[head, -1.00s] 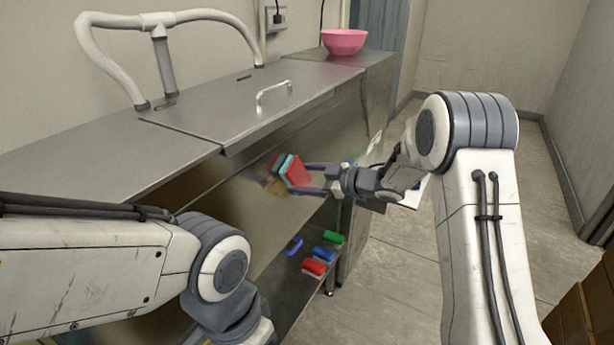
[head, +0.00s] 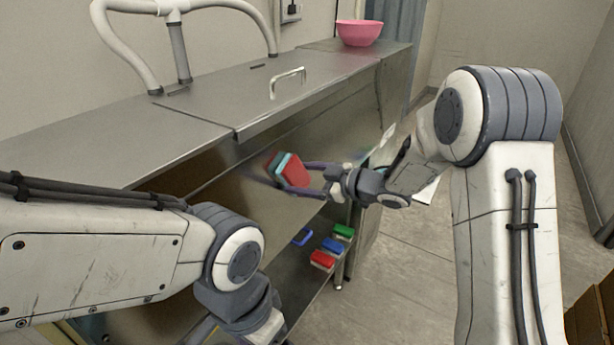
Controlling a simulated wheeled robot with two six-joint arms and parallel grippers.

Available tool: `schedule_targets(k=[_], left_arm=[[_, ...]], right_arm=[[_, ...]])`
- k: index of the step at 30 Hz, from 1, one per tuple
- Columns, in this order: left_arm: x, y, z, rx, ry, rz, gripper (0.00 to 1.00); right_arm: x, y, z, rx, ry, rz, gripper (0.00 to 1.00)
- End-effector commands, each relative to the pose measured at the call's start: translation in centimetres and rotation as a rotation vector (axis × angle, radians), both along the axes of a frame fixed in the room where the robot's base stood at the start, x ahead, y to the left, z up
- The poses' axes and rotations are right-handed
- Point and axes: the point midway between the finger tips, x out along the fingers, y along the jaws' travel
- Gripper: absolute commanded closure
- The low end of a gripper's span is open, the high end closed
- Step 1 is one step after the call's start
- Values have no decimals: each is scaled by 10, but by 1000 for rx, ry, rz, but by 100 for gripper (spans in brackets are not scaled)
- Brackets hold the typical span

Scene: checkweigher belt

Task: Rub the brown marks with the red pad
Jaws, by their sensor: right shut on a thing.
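My right gripper (head: 302,180) is shut on a red pad (head: 297,171) with a teal layer. It holds the pad tilted, close in front of the shiny steel front panel (head: 227,181). Whether the pad touches the panel I cannot tell. A blurred likeness of the pad shows in the steel beside it. I cannot make out the brown marks clearly; the panel has brownish tones that may be reflections. My left arm reaches in from the left, but its gripper is out of the picture.
Below the panel, a low shelf (head: 305,272) holds a red block (head: 322,259), a blue block (head: 333,245), a green block (head: 343,231) and a blue loop (head: 302,237). A pink bowl (head: 359,33) stands on the far end of the steel top.

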Motion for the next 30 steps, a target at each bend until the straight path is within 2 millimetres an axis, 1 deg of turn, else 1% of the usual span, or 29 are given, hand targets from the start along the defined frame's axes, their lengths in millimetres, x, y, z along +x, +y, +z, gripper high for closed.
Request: schedule_targets(k=[1, 5, 14, 24, 30], left_arm=[[0, 0, -3, 0, 0, 0, 0], [0, 0, -6, 0, 0, 0, 0], [0, 0, -8, 0, 0, 0, 0], [0, 0, -17, 0, 0, 0, 0], [0, 0, -17, 0, 0, 0, 0]], right_arm=[[-5, 5, -1, 0, 0, 5, 76], [-14, 9, -1, 1, 0, 4, 76], [-20, 13, 0, 1, -1, 2, 76], [-41, 30, -1, 1, -1, 2, 76], [-44, 33, 0, 0, -1, 2, 76]])
